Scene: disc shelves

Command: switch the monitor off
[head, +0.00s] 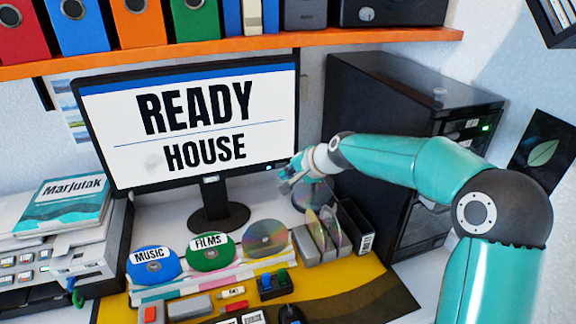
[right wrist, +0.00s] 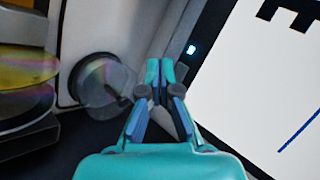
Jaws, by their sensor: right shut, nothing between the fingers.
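The monitor (head: 198,122) stands on the desk below the shelf and is lit, showing "READY" and "HOUSE" on a white screen. Its screen also shows in the right wrist view (right wrist: 265,85). A small lit bluish-white spot, seemingly the power button (right wrist: 191,49), is on the dark bezel beside the screen. My right gripper (head: 287,178) is shut and empty at the monitor's lower right corner. In the right wrist view its fingertips (right wrist: 160,68) are together, just beside the lit spot; I cannot tell whether they touch the bezel. My left gripper is not in view.
A black computer tower (head: 395,140) with a green light stands right of the monitor. Labelled discs, "MUSIC" (head: 153,264) and "FILMS" (head: 209,250), stand in front. An orange shelf (head: 230,46) with binders runs above. A printer-like device with the "Marjutak" book (head: 68,202) is at left.

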